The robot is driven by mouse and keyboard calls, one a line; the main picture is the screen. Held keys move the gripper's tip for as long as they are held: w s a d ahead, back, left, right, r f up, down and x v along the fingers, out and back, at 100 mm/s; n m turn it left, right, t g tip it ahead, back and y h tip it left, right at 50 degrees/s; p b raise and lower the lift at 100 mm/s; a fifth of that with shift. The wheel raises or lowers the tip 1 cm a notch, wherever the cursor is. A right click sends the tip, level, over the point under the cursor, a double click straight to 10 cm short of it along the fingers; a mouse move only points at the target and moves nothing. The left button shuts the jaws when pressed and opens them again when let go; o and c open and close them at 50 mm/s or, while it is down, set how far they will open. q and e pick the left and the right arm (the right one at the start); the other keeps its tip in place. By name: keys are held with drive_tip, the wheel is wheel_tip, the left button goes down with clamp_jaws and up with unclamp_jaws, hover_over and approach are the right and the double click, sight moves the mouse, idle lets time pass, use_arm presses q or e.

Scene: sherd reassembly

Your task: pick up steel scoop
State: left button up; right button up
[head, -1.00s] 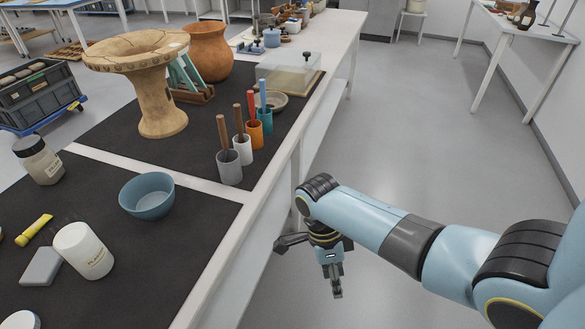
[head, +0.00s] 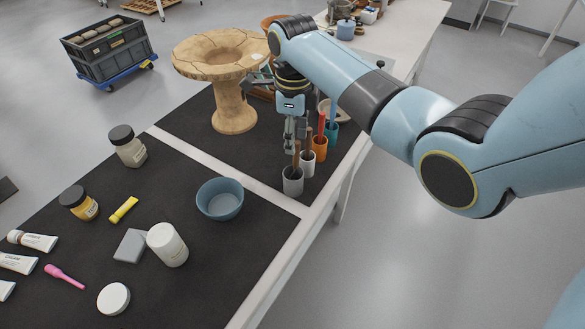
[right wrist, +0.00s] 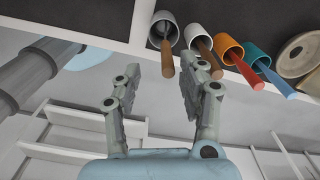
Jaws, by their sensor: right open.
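No scoop head shows; any tool heads are hidden inside the cups. A grey cup (head: 292,182) stands at the near end of a row on the bench, with a brown handle (head: 296,157) sticking up from it. My right gripper (head: 291,146) points down just above this cup and partly covers the handles. In the right wrist view the gripper (right wrist: 160,72) is open and empty. There the brown handle (right wrist: 167,62) of the grey cup (right wrist: 164,28) appears between the fingertips, nearer the right one; contact is not visible. My left gripper is out of view.
A white cup (head: 308,164), an orange cup (head: 320,149) and a teal cup (head: 332,134) with handles stand close behind. A blue bowl (head: 220,200) sits to the left. A large clay stand (head: 233,108) is farther back. The bench edge is close on the right.

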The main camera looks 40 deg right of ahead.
sight(296, 167)
drive_tip(key=f, duration=0.5)
drive_tip(key=shift+w+d+f, duration=0.2)
drive_tip(key=shift+w+f, duration=0.05)
drive_tip(key=shift+f, duration=0.1)
drive_tip(key=shift+c, duration=0.2)
clamp_jaws()
